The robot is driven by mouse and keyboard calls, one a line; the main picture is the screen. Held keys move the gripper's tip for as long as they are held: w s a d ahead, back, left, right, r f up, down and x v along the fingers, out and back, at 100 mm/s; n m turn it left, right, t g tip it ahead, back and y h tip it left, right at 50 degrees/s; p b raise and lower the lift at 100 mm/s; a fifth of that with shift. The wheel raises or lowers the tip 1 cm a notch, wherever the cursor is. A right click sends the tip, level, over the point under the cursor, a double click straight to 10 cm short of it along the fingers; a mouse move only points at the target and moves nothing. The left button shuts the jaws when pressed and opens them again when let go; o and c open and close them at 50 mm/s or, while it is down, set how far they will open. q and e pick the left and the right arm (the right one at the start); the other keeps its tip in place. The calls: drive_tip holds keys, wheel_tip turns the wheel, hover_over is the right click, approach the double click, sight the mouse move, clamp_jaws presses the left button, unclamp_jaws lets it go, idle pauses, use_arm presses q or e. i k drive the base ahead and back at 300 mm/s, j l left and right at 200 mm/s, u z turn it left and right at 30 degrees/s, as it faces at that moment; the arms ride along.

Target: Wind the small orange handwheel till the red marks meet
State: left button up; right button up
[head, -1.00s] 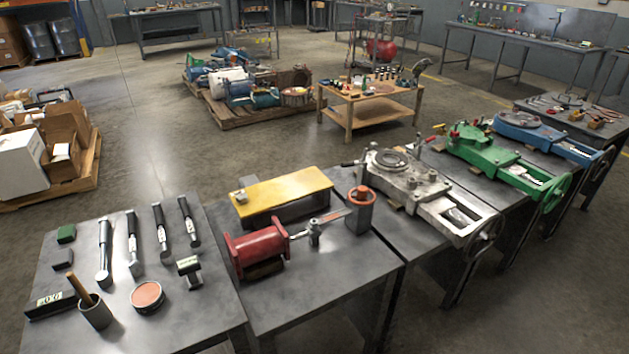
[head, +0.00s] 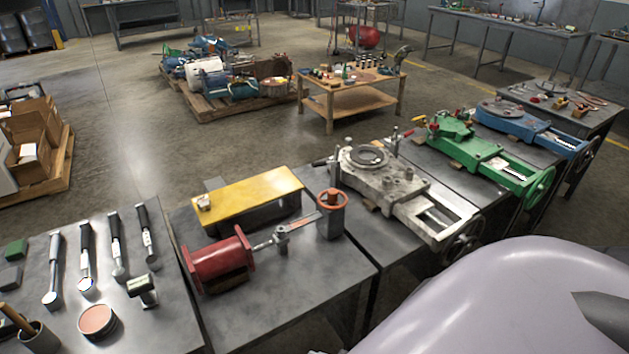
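The small orange handwheel (head: 332,198) sits on top of a short grey-brown post (head: 330,222) at the back right of the dark middle bench. A lever and rod link the post area to a red cylinder (head: 218,263) on the same bench. An orange-red strip shows on the lever (head: 299,224) beside the post. The red marks are too small to tell at this distance. Neither gripper is in view. A large pale rounded part of mine fills the lower right of the head view.
A yellow-topped block (head: 247,196) stands behind the cylinder. The left bench holds several black-handled tools (head: 117,245) and a round tin (head: 97,321). Grey (head: 385,180), green (head: 490,160) and blue (head: 535,132) machines stand to the right. Open floor lies behind the benches.

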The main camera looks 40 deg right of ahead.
sight(332, 194)
drive_tip(key=l+u, duration=0.4)
drive_tip(key=l, duration=0.35)
drive_tip(key=l+u, duration=0.15)
drive_tip(key=l, duration=0.6)
